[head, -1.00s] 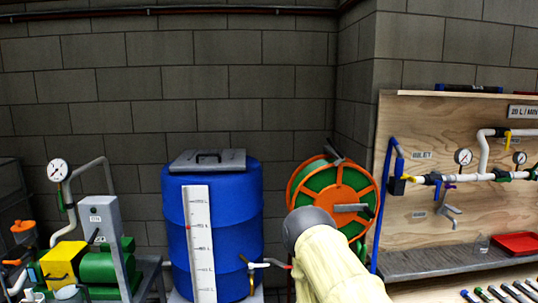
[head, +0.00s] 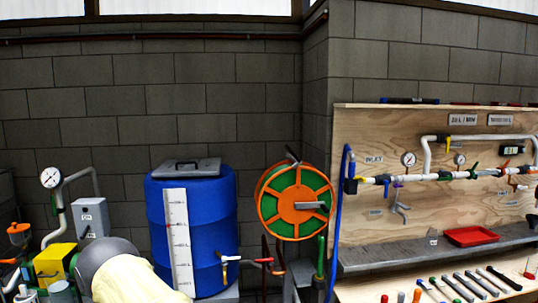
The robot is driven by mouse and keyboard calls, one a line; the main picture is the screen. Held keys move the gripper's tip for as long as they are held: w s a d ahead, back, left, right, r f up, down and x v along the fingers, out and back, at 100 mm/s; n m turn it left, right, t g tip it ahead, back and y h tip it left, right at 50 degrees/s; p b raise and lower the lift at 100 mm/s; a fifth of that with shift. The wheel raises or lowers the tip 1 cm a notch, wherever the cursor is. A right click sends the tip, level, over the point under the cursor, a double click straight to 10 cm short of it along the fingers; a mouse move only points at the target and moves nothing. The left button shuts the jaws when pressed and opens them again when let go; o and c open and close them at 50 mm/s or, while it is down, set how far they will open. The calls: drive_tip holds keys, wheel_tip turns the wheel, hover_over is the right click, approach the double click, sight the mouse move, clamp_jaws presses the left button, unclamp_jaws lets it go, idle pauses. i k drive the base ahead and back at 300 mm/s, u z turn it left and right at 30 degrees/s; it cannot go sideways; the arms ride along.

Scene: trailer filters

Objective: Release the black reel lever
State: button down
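The hose reel (head: 285,226) has an orange and green face and hangs at the wall corner, right of the blue barrel. A short dark lever (head: 292,156) sticks up, tilted, at the top of the reel; whether it is locked I cannot tell. A grey crank handle (head: 310,205) sits on the reel's face. My gripper is out of view; only my arm, with a grey joint and a cream sleeve, shows at the bottom left, well left of the reel and not covering it.
A blue barrel (head: 218,225) with a white level scale stands left of the reel. Right of it is a wooden board (head: 360,125) with pipes and gauges, a red tray (head: 470,237) on a shelf, and tools on a bench below.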

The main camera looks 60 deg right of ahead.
sight(293, 153)
drive_tip(key=u, duration=0.2)
drive_tip(key=i, duration=1)
drive_tip(key=z, duration=0.6)
drive_tip(key=i, duration=0.7)
drive_tip(key=z, duration=0.8)
